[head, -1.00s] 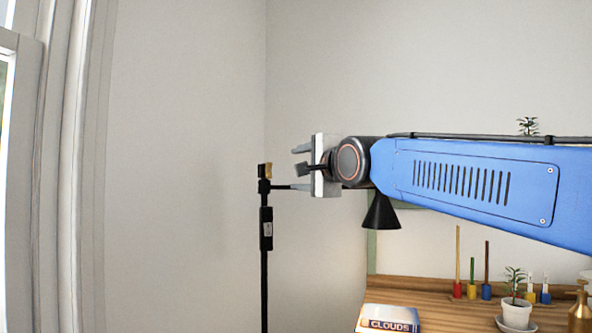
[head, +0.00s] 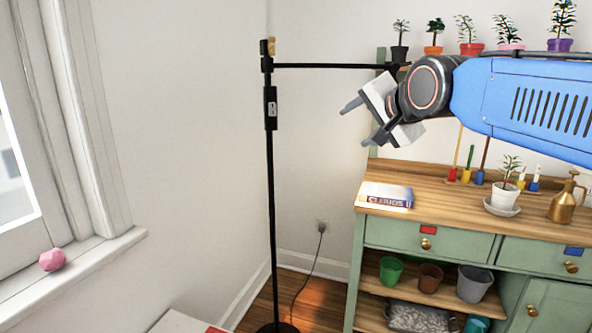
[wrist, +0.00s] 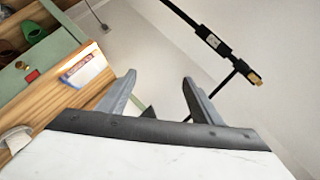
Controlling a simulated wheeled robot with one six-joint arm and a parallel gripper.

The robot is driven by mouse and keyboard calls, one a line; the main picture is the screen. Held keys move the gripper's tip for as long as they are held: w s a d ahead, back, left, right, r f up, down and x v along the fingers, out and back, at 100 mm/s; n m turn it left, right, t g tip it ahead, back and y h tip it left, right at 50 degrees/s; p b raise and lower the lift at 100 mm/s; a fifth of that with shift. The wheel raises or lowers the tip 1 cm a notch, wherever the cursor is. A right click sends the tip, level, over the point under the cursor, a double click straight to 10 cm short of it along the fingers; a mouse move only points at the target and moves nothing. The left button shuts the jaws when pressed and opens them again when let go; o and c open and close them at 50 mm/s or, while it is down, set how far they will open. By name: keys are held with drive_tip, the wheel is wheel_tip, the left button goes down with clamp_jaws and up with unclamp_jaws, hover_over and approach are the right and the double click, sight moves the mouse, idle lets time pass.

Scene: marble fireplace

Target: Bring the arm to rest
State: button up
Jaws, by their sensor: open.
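My blue arm reaches in from the right in the head view, and my gripper (head: 357,122) hangs at its end, tilted down and to the left. Its two grey fingers stand apart with nothing between them. The wrist view also shows my gripper (wrist: 158,88) with its fingers spread and empty. In the head view the gripper is in the air, in front of the wall and above the left end of the wooden worktop.
A black floor lamp (head: 270,180) stands left of my gripper, its arm passing behind it. A green cabinet (head: 400,238) bears a book (head: 385,196), a potted plant (head: 503,196) and a brass can (head: 565,200). A pink lump (head: 52,260) lies on the windowsill. Open air lies left of the lamp.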

drive_tip(key=s+d+f+n+g+h, duration=0.1)
drive_tip(key=s+d+f+n+g, duration=0.1)
drive_tip(key=s+d+f, duration=0.3)
drive_tip(key=s+d+f+n+g+h, duration=0.1)
drive_tip(key=s+d+f+n+g, duration=0.2)
drive_tip(key=s+f, duration=1)
drive_tip(key=s+d+f+n+g+h, duration=0.1)
drive_tip(key=s+d+f+n+g, duration=0.2)
drive_tip(key=f, duration=1.3)
drive_tip(key=s+d, duration=0.3)
drive_tip(key=s, duration=0.3)
drive_tip(key=shift+s+d+f+n+h, duration=0.3)
drive_tip(key=shift+s+d+f+n, duration=0.05)
drive_tip(key=shift+s+f+n, duration=0.05)
